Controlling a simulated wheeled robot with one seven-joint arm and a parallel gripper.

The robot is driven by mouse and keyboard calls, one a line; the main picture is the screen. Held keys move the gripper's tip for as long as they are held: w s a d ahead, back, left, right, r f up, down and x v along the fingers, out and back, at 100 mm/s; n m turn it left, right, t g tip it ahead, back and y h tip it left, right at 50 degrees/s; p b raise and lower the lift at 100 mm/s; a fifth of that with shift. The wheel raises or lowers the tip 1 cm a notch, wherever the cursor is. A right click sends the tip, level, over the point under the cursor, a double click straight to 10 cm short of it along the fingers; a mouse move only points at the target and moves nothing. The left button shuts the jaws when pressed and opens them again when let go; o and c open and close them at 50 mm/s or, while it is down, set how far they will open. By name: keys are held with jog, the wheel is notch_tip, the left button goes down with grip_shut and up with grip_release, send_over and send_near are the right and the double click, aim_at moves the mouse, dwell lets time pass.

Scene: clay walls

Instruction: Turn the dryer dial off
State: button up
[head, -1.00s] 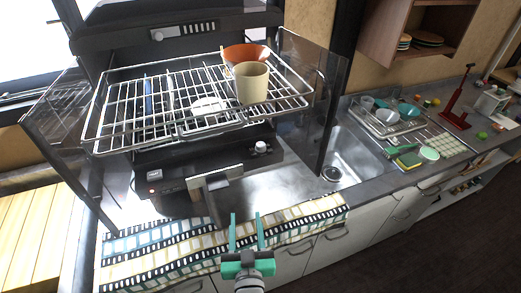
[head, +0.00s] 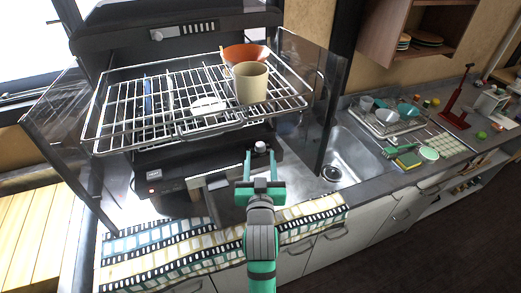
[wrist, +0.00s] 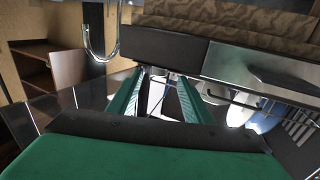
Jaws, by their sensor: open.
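The dryer is a dark appliance with its wire rack (head: 125,122) pulled out. Its lower front panel (head: 165,184) has a small red light at the left and a pale dial (head: 261,147) at the right. My gripper (head: 260,168) is open, its teal fingers pointing at the panel, and appears just below the dial in the head view. I cannot tell whether a finger touches it. In the wrist view my gripper (wrist: 158,97) shows two spread teal fingers with nothing clearly held between them. I cannot make out the dial there.
A beige cup (head: 251,84) and an orange bowl (head: 244,54) stand on the rack, above the dial. A striped cloth (head: 160,242) lies along the counter's front edge. A metal sink (head: 352,160) and a dish tray (head: 388,122) are to the right.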

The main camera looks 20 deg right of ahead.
aim_at(260, 149)
jog(key=shift+x, duration=2.3)
jog(key=c, duration=1)
